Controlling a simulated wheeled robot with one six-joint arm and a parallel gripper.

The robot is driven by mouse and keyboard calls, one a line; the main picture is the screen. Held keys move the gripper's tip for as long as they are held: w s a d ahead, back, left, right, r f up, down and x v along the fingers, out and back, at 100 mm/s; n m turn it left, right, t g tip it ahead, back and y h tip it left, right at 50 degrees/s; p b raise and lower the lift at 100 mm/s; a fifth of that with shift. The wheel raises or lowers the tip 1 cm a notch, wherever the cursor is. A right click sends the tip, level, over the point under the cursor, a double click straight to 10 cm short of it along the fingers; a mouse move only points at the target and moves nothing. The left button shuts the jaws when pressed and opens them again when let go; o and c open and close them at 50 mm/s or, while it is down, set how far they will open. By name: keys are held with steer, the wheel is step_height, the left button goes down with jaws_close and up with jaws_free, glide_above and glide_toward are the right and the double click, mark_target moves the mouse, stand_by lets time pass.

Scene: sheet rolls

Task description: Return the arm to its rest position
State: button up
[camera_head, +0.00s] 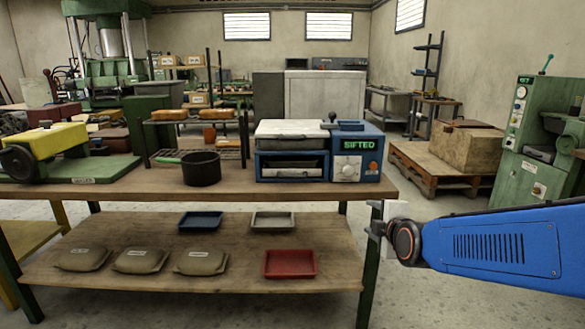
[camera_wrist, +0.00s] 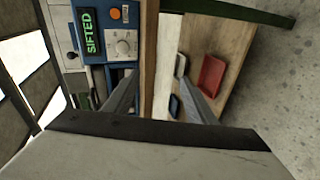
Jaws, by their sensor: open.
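My blue arm reaches in from the right edge of the head view. My gripper (camera_head: 376,222) is at its left end, in front of the workbench's right corner and leg. It appears apart from the bench, though depth is hard to judge. The wrist view shows the two grey fingers of my gripper (camera_wrist: 159,78) spread, with nothing between them. Beyond them are the bench edge, the blue machine (camera_wrist: 112,35) with its lit "SIFTED" sign, and the red tray (camera_wrist: 211,76) on the lower shelf.
The workbench (camera_head: 225,200) carries the blue "SIFTED" machine (camera_head: 357,168), a black pot (camera_head: 201,169) and a yellow-green device (camera_head: 60,148). Its lower shelf (camera_head: 215,262) holds several sacks and trays, including a red tray (camera_head: 290,264). Open floor (camera_head: 440,305) lies right of the bench.

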steer(key=s+d+f+m+g, duration=0.2)
steer(key=s+m, duration=0.4)
steer(key=s, duration=0.4)
steer(key=s+d+f+m+g, duration=0.2)
steer(key=s+m+g, duration=0.2)
steer(key=s, duration=0.6)
steer(key=s+d+f+m+g+h, duration=0.1)
steer(key=s+d+f+m+g, duration=0.1)
steer(key=s+m, duration=0.5)
steer(key=s+f+g, duration=0.1)
steer(key=s, duration=0.2)
steer(key=shift+s+m, duration=0.35)
steer(key=shift+m, duration=0.05)
